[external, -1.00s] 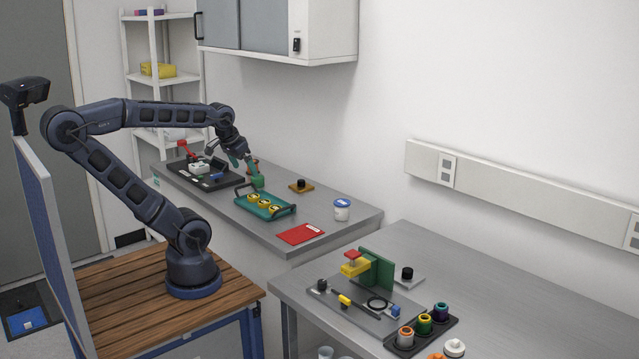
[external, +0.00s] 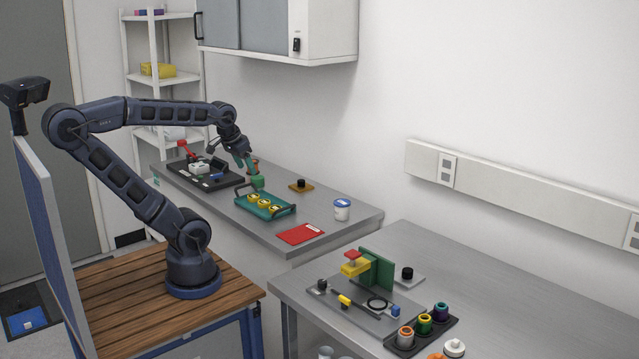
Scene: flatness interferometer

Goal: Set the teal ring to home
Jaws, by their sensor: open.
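My gripper (external: 246,165) is at the far bench, pointing down with its fingers apart. It is just above and behind a small green block-like piece (external: 257,182); whether it touches it I cannot tell. A small orange-red piece (external: 254,164) shows partly behind the fingers. The clearest teal ring-like part is the teal top (external: 441,306) of a purple cup in the black rack on the near bench, well away from my gripper. Whether this is the task's teal ring, and any home mark, is too small to tell.
A teal tray (external: 264,215) with several yellow pieces lies in front of my gripper. A black panel (external: 205,183) with a red lever lies left. A red card (external: 300,234) and a white tub (external: 342,209) stand right. The near bench holds a fixture with a green upright plate (external: 377,272).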

